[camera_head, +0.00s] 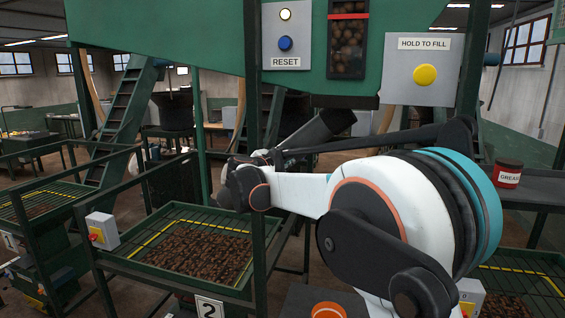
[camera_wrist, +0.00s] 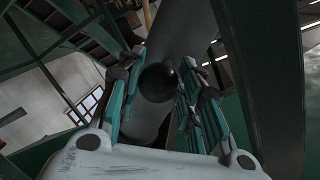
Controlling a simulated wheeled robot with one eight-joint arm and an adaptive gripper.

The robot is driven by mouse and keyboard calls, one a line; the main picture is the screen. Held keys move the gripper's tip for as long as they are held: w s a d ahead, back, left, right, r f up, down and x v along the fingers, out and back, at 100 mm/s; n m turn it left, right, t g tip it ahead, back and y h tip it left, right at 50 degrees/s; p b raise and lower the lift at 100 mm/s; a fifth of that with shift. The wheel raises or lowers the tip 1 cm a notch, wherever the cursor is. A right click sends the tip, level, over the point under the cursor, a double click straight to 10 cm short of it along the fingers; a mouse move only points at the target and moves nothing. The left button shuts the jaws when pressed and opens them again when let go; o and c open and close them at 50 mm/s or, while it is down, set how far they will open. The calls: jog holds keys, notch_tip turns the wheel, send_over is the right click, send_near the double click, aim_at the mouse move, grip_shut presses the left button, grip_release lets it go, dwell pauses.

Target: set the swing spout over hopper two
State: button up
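The swing spout (camera_head: 318,132) is a dark grey pipe slanting down to the left behind my arm, under the green machine. Its lower end is partly hidden by my gripper. Hopper two (camera_head: 150,262) is a green grated bin of brown nuts with a "2" plate on its front, low and left of my arm. The spout's end is right of this bin's middle in the picture; I cannot tell its depth. My gripper (camera_wrist: 157,95) points at the spout. A black ball knob (camera_wrist: 158,82) shows between its spread fingers, in front of the grey pipe, with no clear grip on it.
A switch box (camera_head: 101,230) is on the left rail. Another hopper (camera_head: 45,200) stands farther left and one (camera_head: 520,285) at lower right. A grease tin (camera_head: 508,174) sits on a right shelf.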

jog(key=o, duration=0.4)
jog(key=shift+a+r, duration=0.15)
jog(key=shift+a, duration=0.15)
jog(key=shift+c, duration=0.2)
jog(key=shift+d, duration=0.15)
jog(key=v, duration=1.2)
